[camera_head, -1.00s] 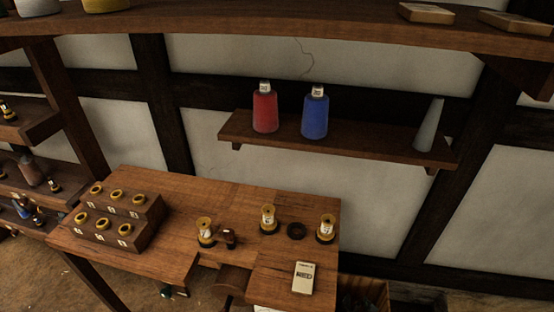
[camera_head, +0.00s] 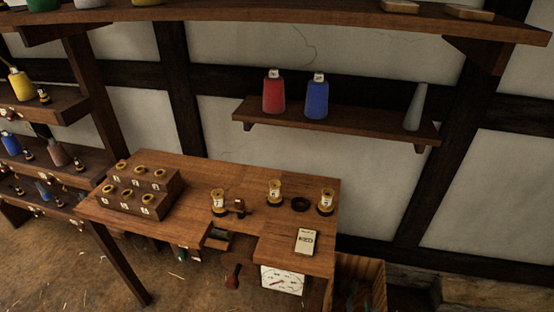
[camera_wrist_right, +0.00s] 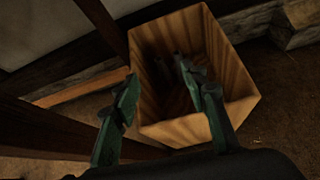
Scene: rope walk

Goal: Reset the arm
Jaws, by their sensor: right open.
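My right gripper (camera_wrist_right: 163,88) shows in the right wrist view with its two green fingers apart and nothing between them. It points toward an open wooden crate (camera_wrist_right: 182,131), whose near edge lies beyond the fingers; how far apart they are I cannot tell. I cannot make out either gripper clearly in the head view. My left gripper is not seen.
A wooden bench (camera_head: 165,232) bears a stepped rack (camera_head: 148,210), several bobbins and a small card (camera_head: 306,241).

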